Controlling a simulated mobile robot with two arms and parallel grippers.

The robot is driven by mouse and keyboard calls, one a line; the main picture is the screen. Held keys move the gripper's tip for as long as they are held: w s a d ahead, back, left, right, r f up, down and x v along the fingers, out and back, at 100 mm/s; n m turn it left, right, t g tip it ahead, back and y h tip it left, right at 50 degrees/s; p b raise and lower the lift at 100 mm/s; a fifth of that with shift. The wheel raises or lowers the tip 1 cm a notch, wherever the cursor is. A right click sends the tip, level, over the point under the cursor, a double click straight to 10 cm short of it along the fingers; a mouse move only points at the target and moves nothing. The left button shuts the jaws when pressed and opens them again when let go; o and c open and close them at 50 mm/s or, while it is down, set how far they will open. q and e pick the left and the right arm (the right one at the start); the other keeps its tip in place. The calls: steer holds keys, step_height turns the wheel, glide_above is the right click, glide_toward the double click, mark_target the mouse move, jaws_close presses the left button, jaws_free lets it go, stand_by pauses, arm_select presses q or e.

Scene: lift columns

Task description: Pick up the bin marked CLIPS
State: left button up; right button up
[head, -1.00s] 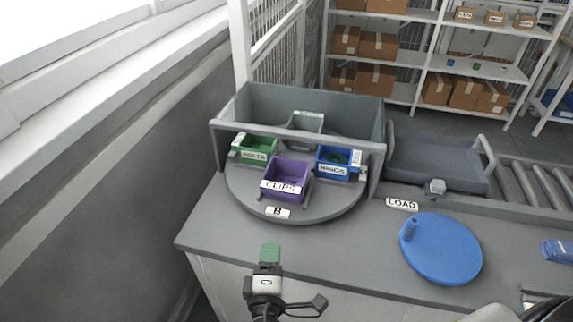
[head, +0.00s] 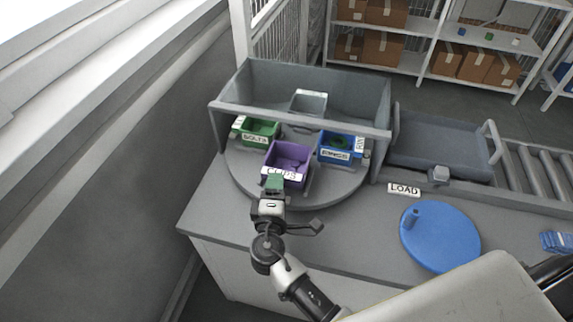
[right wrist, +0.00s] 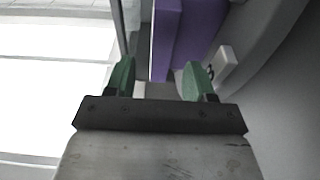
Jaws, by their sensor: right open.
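The purple bin marked CLIPS (head: 289,157) stands at the near side of a round grey turntable (head: 240,178). Its white label faces me, and its lower edge is partly hidden by my gripper. My right gripper (head: 273,184) is at the near front of this bin, with its green fingers just short of or at the label; I cannot tell if they touch. In the right wrist view, the two green fingers (right wrist: 160,78) are apart with nothing held between them, and the purple bin (right wrist: 198,28) shows beyond and to the right. My left gripper is not in view.
A green bin (head: 262,127) and a blue bin marked RINGS (head: 336,155) flank the purple one, with a grey bin (head: 309,101) behind. A grey walled housing (head: 228,113) surrounds the turntable's rear. A blue disc (head: 440,237) and a grey tray (head: 440,150) are to the right.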

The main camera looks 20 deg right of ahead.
steer(key=shift+x, duration=1.05)
jaws_close()
steer(key=shift+r, duration=0.15)
